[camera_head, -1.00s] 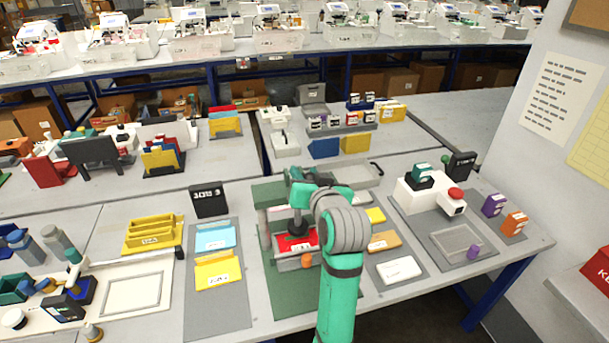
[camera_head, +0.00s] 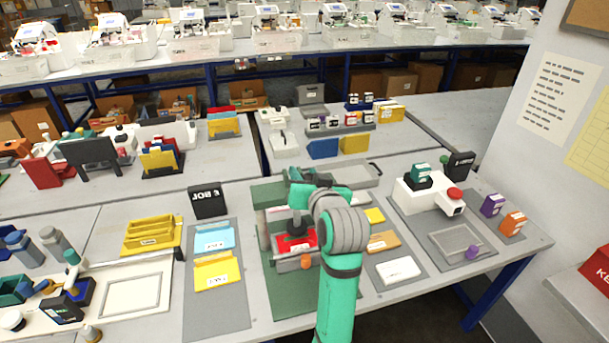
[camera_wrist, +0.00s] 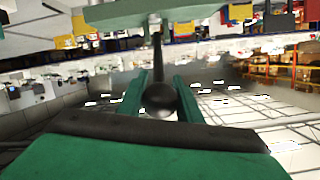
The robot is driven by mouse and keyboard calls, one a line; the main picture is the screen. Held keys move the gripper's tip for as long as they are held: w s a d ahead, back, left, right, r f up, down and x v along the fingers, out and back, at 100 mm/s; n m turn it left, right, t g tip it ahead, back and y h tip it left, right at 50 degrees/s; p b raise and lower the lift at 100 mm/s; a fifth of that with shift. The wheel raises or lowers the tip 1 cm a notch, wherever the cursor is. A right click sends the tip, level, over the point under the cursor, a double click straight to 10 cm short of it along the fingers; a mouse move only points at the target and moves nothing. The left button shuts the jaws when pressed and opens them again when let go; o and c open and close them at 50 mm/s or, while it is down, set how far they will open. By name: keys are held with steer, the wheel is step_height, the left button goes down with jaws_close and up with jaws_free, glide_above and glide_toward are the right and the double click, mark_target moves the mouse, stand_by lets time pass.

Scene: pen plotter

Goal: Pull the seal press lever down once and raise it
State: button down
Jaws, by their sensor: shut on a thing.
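The seal press (camera_head: 265,232) stands on a dark green mat at the middle of the front table. Its black stamp head (camera_head: 297,228) is over a red labelled piece (camera_head: 308,243); whether they touch is unclear. An orange knob (camera_head: 306,262) is at its front. In the wrist view, the lever is a dark rod ending in a black ball knob (camera_wrist: 160,98). My gripper (camera_wrist: 160,100) has its two green fingers on either side of this knob and is shut on it. In the head view, my arm hides most of the lever and the fingers.
Blue and yellow labelled folders (camera_head: 214,238) lie on a grey mat to the left. An orange block (camera_head: 382,241) and a white block (camera_head: 398,269) lie right of my arm. A white device with a red button (camera_head: 454,195) stands farther right.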

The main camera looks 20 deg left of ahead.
steer(key=shift+a+f, duration=0.15)
steer(key=c, duration=1.3)
jaws_free()
steer(key=shift+s+d, duration=0.15)
steer(key=shift+d, duration=0.1)
steer(key=v, duration=1)
steer(key=shift+s, duration=0.15)
